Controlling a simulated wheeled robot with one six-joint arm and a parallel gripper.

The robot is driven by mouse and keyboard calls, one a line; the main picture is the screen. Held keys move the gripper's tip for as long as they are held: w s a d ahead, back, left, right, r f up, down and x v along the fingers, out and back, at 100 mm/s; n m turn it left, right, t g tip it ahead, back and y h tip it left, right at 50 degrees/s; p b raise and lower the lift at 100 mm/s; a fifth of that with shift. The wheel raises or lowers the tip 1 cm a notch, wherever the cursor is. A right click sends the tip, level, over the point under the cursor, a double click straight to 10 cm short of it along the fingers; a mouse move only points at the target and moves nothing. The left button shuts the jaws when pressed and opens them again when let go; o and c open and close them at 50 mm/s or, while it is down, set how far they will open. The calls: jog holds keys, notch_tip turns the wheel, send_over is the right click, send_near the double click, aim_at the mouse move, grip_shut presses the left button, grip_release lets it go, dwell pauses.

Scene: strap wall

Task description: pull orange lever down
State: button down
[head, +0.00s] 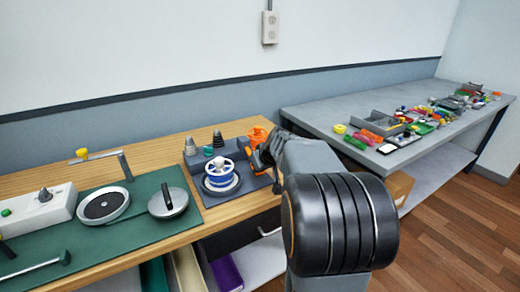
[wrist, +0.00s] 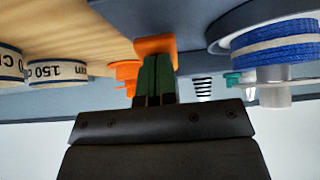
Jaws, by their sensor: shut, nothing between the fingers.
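An orange fixture (head: 256,135) stands at the back right of the grey board on the wooden bench. In the wrist view, a flat orange part (wrist: 155,45) and a stepped orange part (wrist: 126,74) of it show. Which part is the lever cannot be told, as my gripper covers some of it. My gripper (head: 256,160) is shut and empty, right at the fixture. In the wrist view, the dark green fingertips (wrist: 157,68) are together and overlap the flat orange part. Whether they touch it is unclear.
A blue-and-white spool (head: 219,173) stands left of my gripper. A green mat (head: 140,232) with metal devices lies further left. A grey table (head: 320,107) with many small items stands right. Printed rolls (wrist: 57,71) show in the wrist view.

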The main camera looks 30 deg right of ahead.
jog(key=shift+f, duration=0.1)
jog(key=r, duration=0.1)
jog(key=s+r+p, duration=0.1)
jog(key=r, duration=0.1)
jog(key=s+r+p, duration=0.1)
jog(key=shift+r, duration=0.25)
jog(key=s+v, duration=0.1)
jog(key=v, duration=0.8)
jog(key=shift+f, duration=0.2)
dwell(0.3)
jog(key=s+a+f+m+g+p, duration=0.3)
jog(key=s+a+f+m+p, duration=0.15)
jog(key=a, duration=0.25)
jog(key=s+a+r+n+p, duration=0.2)
jog(key=s+a+p, duration=0.1)
jog(key=a, duration=0.3)
jog(key=s+a+r+n+g+p, duration=0.1)
jog(key=s+a+r+n+p, duration=0.1)
jog(key=a+p, duration=0.3)
jog(key=shift+s+a+r+n+p, duration=0.4)
jog(key=shift+s+n+p, duration=0.15)
jog(key=shift+p, duration=0.15)
